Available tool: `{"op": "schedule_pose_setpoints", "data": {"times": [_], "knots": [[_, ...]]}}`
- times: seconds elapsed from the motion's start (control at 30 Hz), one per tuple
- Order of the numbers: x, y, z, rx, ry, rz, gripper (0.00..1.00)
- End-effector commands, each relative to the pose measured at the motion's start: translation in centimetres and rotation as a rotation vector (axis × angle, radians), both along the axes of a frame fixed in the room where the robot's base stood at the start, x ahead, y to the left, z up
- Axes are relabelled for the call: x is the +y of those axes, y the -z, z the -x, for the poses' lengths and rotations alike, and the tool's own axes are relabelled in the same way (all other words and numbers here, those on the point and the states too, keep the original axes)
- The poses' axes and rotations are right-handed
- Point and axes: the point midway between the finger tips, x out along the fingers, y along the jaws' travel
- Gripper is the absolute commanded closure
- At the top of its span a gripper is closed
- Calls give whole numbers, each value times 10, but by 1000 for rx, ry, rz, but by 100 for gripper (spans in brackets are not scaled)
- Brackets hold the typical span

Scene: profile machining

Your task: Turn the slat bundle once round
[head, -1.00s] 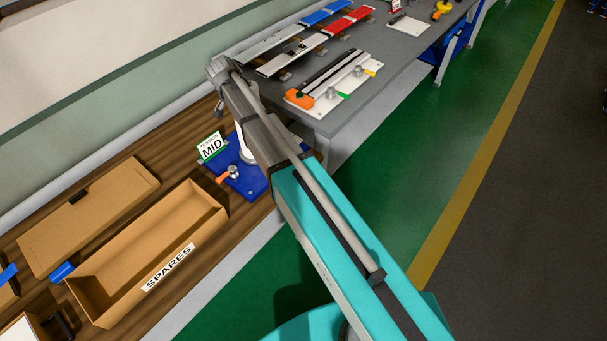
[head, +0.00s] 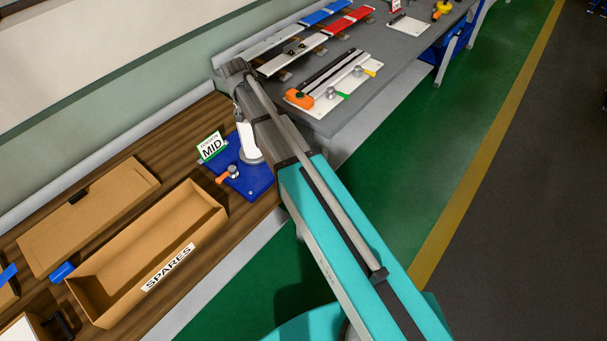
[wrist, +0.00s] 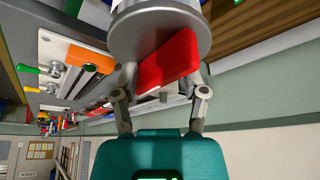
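In the wrist view, the slat bundle shows as a red block (wrist: 168,60), tilted, between the two fingers of my gripper (wrist: 167,84). The fingers reach its two sides and appear shut on it. A grey round flange with a white roll (wrist: 160,35) is just beyond it; I cannot tell whether they touch. In the head view, the white roll (head: 248,140) stands on a blue plate (head: 250,180) with an orange-handled knob. My arm hides the gripper and bundle there.
The grey table (head: 400,75) holds a clamp fixture (head: 330,80) and red, blue and white slats.

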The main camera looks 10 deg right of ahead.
Motion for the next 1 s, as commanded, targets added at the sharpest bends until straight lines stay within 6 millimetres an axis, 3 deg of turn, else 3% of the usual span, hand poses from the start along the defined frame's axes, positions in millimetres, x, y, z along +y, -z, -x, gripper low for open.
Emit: {"op": "schedule_pose_setpoints", "data": {"times": [1.0], "knots": [[0, 0, 0, 0, -563, -1, 46]]}}
